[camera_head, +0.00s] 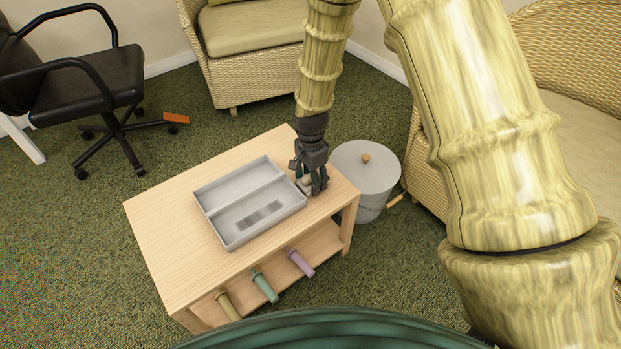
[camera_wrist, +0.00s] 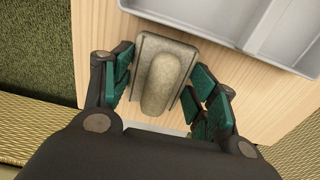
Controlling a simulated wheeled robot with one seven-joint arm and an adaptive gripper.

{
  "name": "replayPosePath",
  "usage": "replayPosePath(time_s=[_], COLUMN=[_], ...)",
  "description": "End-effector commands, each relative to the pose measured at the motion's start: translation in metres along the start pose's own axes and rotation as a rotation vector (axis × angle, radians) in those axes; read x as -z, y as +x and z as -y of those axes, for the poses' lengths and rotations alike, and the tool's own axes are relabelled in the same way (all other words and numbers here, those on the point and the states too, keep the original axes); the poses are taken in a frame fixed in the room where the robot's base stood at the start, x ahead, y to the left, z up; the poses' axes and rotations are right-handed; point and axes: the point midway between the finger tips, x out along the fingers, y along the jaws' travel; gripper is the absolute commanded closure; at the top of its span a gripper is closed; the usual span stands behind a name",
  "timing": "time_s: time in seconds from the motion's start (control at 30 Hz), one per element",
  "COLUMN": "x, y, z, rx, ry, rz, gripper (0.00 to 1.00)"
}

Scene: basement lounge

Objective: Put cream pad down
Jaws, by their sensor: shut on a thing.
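The cream pad (camera_wrist: 146,95) is a greyish-beige flat block with a long rounded ridge on top. In the wrist view it lies between the two fingers of my gripper (camera_wrist: 160,98), over the light wood tabletop. In the head view my gripper (camera_head: 313,188) points down at the right end of the table, beside the grey tray. Only a small pale part of the pad shows there between the dark fingers. My gripper is shut on the pad. I cannot tell whether the pad's underside touches the tabletop.
The grey two-compartment tray (camera_head: 229,238) sits on the wooden table (camera_head: 160,222), just left of my gripper. Several coloured pegs, including a purple one (camera_head: 301,263), are on the lower shelf. A grey lidded bin (camera_head: 372,180) stands right of the table. The table's left end is clear.

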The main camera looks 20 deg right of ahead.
Motion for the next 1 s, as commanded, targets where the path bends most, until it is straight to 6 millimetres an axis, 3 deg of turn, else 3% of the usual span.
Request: replayPosePath(time_s=[0.1,0.13,0.23,0.27,0.67,1.0], x=[0.000,0.000,0.000,0.000,0.000,0.000], y=[0.002,0.003,0.003,0.003,0.000,-0.054], z=[0.000,0.000,0.000,0.000,0.000,0.000], rx=[-0.001,-0.001,0.000,0.000,0.000,0.001], ry=[0.000,0.000,0.000,0.000,0.000,0.000], rz=[0.000,0.000,0.000,0.000,0.000,-0.001], gripper=[0.61,0.40,0.21,0.20,0.20,0.20])
